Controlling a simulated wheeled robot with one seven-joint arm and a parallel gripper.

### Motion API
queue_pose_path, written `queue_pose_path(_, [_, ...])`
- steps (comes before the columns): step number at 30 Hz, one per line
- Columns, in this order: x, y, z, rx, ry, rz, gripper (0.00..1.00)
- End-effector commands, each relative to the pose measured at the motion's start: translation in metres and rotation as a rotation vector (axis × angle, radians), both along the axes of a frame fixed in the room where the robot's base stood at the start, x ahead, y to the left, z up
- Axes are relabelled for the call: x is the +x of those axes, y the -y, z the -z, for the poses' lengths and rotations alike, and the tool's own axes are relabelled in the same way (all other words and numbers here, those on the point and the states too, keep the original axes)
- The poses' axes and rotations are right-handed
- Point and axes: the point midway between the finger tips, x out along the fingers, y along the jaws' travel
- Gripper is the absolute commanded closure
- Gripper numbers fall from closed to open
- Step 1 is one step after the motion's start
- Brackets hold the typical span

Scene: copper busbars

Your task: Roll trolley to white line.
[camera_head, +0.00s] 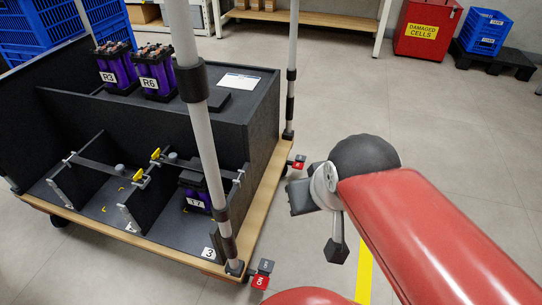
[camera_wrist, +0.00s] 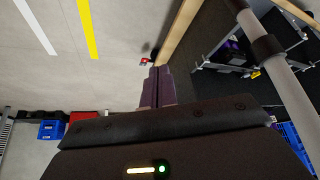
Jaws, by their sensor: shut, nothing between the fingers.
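The trolley has a wooden deck (camera_head: 262,205) with dark bins and upright grey poles, and stands at the left in the head view. Its deck edge (camera_wrist: 180,30) also shows in the wrist view. Red caster pedals sit at its near corner (camera_head: 262,281) and far right corner (camera_head: 298,163); the near one reads ON. One red pedal (camera_wrist: 144,61) shows just beyond my fingers in the wrist view. The white line (camera_wrist: 36,27) lies on the floor at upper left of the wrist view. My gripper (camera_wrist: 155,70) is shut and empty, beside the trolley's edge; contact cannot be told.
Purple cell packs R3 (camera_head: 116,75), R6 (camera_head: 156,78) and 17 (camera_head: 196,195) ride on the trolley. A yellow line (camera_head: 364,275) marks the floor. A red damaged-cells bin (camera_head: 428,28) and blue crates (camera_head: 484,30) stand at back right. The floor between is clear.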

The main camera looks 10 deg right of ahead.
Motion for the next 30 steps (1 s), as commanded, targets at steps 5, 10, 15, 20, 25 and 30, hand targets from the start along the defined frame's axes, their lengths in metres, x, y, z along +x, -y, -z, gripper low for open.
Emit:
queue_pose_path(5, [0.000, 0.000, 0.000, 0.000, 0.000, 0.000, 1.00])
queue_pose_path(10, [0.000, 0.000, 0.000, 0.000, 0.000, 0.000, 1.00])
queue_pose_path(15, [0.000, 0.000, 0.000, 0.000, 0.000, 0.000, 0.78])
queue_pose_path(20, [0.001, -0.001, -0.001, 0.007, -0.002, 0.004, 0.57])
queue_pose_path(25, [0.025, -0.016, -0.029, 0.168, -0.046, 0.083, 0.52])
queue_pose_path(30, [0.093, -0.048, -0.099, 0.560, -0.108, 0.199, 0.52])
